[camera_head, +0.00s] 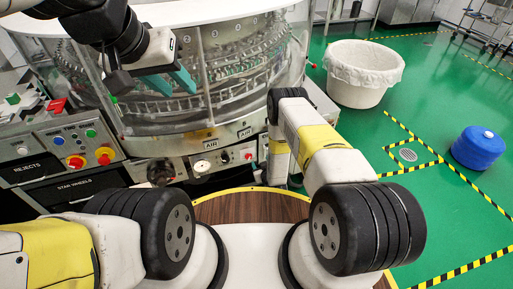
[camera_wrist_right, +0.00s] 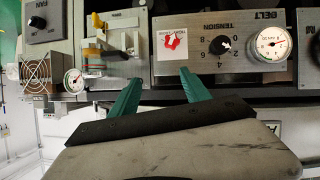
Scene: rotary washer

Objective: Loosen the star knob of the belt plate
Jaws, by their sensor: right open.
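My right gripper (camera_wrist_right: 160,88) is open and empty in the right wrist view, its two teal fingers apart below a grey machine panel. A yellow-orange knob-like part (camera_wrist_right: 95,54) sits on a grey plate (camera_wrist_right: 125,68) to the left of the fingers. I cannot tell for sure whether it is the star knob. My left gripper (camera_head: 168,84) is open in the head view, in front of the clear washer guard. The right gripper is hidden in the head view.
The rotary washer (camera_head: 215,70) fills the front. A white bin (camera_head: 362,75) and blue drum (camera_head: 478,147) stand right on open green floor.

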